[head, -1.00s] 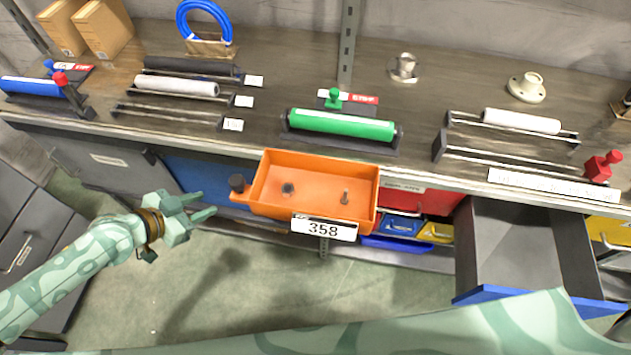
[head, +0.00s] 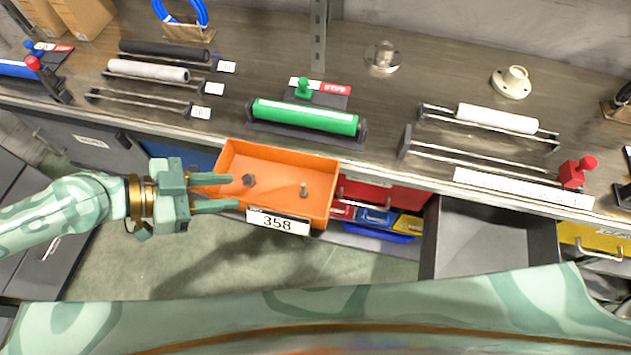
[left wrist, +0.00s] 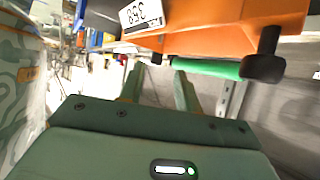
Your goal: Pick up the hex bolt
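An orange bin (head: 325,160) labelled 358 sticks out in front of the bench. Inside it, a small bolt-like piece (head: 303,190) stands towards the right and a small dark piece (head: 248,180) lies towards the left; which is the hex bolt is too small to tell. My left gripper (head: 232,191) is open and empty, its fingers pointing right at the bin's left end. In the left wrist view the open fingers (left wrist: 157,78) show below the bin (left wrist: 230,30) and its black knob (left wrist: 264,68); the bin's contents are hidden there. My right gripper is out of view.
A green roller (head: 305,116) and a white roller (head: 497,118) sit on the bench behind the bin. An open grey drawer (head: 490,235) juts out on the right. Coloured small bins (head: 375,216) are below. Open floor lies in front.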

